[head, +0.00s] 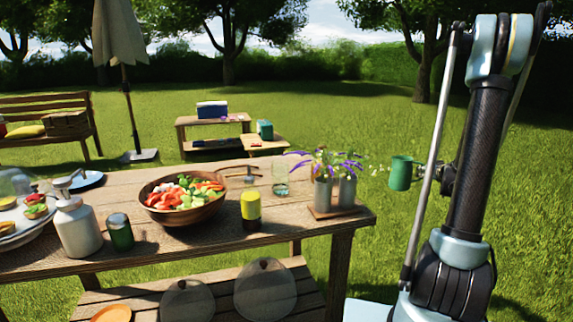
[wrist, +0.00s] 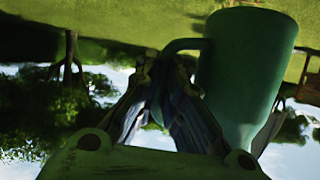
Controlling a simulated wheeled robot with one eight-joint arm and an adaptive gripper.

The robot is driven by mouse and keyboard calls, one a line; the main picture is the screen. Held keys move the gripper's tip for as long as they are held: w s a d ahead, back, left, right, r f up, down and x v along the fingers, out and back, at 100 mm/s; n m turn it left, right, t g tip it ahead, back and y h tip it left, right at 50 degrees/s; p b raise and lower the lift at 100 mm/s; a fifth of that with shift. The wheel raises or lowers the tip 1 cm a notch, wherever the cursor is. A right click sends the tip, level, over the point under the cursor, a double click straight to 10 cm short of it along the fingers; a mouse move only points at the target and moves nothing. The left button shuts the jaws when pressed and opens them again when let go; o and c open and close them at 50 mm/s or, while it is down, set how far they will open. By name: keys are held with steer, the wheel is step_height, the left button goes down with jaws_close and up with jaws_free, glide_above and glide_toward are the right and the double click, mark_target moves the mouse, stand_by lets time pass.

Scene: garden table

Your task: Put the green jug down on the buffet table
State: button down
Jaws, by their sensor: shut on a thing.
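The green jug (head: 401,173) hangs in the air past the right end of the wooden buffet table (head: 345,222), apart from it. It looks about upright, with its handle side toward my gripper (head: 421,174). The wrist view is upside down; there the jug (wrist: 245,65) fills the right of the middle. Its handle reaches to the fingers of my gripper (wrist: 163,62), which is shut on it. The exact contact at the fingertips is dark and hard to make out.
On the table, flowers in metal vases (head: 335,190) stand near the right end. A glass (head: 280,178), a yellow-topped jar (head: 251,208), a salad bowl (head: 183,202), a dark green can (head: 120,231) and a white dispenser (head: 76,226) stand further left. Bare wood shows between them.

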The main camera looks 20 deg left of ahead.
steer(key=w+a+r+n+g+y, duration=0.1)
steer(key=a+r, duration=0.3)
steer(key=a, duration=0.9)
steer(key=w+a+r+n+y, duration=0.15)
steer(key=a+r, duration=0.35)
steer(key=a, duration=0.7)
steer(key=w+a+r+n+g+y, duration=0.15)
steer(key=a+r, duration=0.25)
steer(key=a, duration=0.9)
steer(key=s+a+r+n+y, duration=0.1)
steer(key=s+a+r, duration=0.2)
steer(key=a, duration=0.4)
steer(key=s+a+r+n+y, duration=0.1)
steer(key=s+a+r, duration=0.2)
steer(key=a, duration=0.4)
steer(key=shift+g, duration=0.25)
steer(key=shift+a+f, duration=0.15)
steer(key=shift+f, duration=4.5)
steer(key=c, duration=1.7)
jaws_free()
steer(key=shift+o, duration=0.2)
